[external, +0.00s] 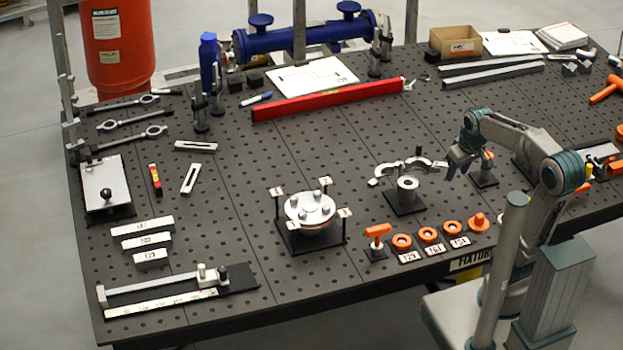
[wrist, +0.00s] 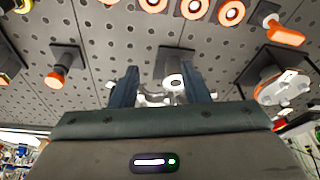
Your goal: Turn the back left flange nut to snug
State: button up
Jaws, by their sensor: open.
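The round silver flange (external: 310,208) sits on a dark square stand near the middle of the table, with several raised nuts on its top. White numbered tags stand at its corners; one tag (external: 277,191) is at the back left. The individual nuts are small, and how tight they are cannot be told. My gripper (external: 455,165) is open and empty above the table, well right of the flange. Its two dark fingers (wrist: 160,75) are spread apart in the wrist view.
A silver clamp and cylinder on a stand (external: 407,187) lie between my gripper and the flange. Orange rings (external: 430,235) and an orange T-handle (external: 378,231) are along the front edge. A red level (external: 325,100) lies behind. The table left of the flange has free room.

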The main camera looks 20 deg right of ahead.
jog(key=w+a+r+n+y+b, duration=0.1)
jog(key=w+a+r+n+b, duration=0.2)
jog(key=w+a, duration=0.6)
jog(key=n+g+y+b, duration=0.3)
jog(key=n+b, duration=0.1)
jog(key=n, duration=0.8)
send_over(295, 198)
jog(key=d, duration=0.6)
jog(key=f, duration=0.1)
jog(key=b+x, duration=0.1)
jog(key=x, duration=1.2)
jog(key=shift+w+f, duration=0.1)
jog(key=shift+f, duration=0.2)
grip_shut()
